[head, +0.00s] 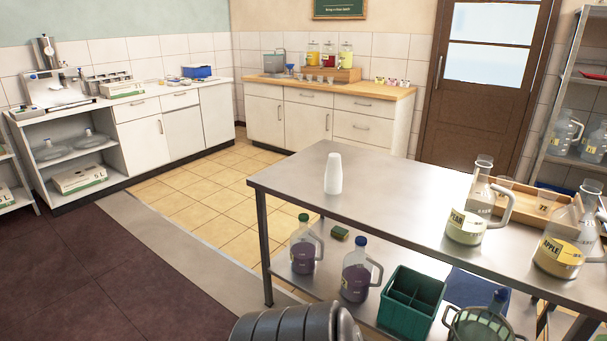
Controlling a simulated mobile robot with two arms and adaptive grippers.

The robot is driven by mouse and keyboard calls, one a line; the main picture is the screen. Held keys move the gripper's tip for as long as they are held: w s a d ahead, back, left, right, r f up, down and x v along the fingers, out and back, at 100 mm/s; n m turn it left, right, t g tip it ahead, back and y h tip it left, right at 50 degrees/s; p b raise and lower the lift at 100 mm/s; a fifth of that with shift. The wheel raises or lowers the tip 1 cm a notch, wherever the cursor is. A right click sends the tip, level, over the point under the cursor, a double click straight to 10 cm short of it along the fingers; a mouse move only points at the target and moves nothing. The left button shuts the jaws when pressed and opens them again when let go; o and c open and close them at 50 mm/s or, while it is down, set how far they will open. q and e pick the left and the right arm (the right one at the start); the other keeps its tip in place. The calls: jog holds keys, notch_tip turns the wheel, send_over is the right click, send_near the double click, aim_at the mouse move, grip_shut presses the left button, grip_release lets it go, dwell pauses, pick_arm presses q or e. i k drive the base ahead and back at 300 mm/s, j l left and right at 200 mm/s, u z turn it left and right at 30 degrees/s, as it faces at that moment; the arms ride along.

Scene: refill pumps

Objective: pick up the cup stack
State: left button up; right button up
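The cup stack (333,174) is white and narrows slightly toward the top. It stands upright near the far left corner of the grey metal table (400,212), with clear tabletop around it. Neither of my grippers shows in the head view, so their state and their distance from the cup stack cannot be seen.
Jugs labelled PLUM (466,225) and APPLE (558,250) stand to the right on the table, by a wooden tray (514,191). The lower shelf holds purple jugs (303,254) and a green crate (410,300). A wood-topped counter (350,91) stands behind, beyond open floor.

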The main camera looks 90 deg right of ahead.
aim_at(333, 176)
jog(key=l+z, duration=0.1)
jog(key=z, duration=0.35)
jog(key=i+l+z, duration=0.1)
jog(key=z, duration=0.35)
jog(key=i+z, duration=0.1)
jog(key=z, duration=0.35)
jog(key=l+z, duration=0.1)
jog(key=z, duration=0.35)
jog(key=i+z, duration=0.15)
jog(key=z, duration=0.3)
jog(key=i+z, duration=0.1)
jog(key=z, duration=0.35)
jog(key=i+j+z, duration=0.3)
jog(key=z, duration=0.15)
jog(key=i+j+z, duration=0.55)
jog(key=j+z, duration=0.35)
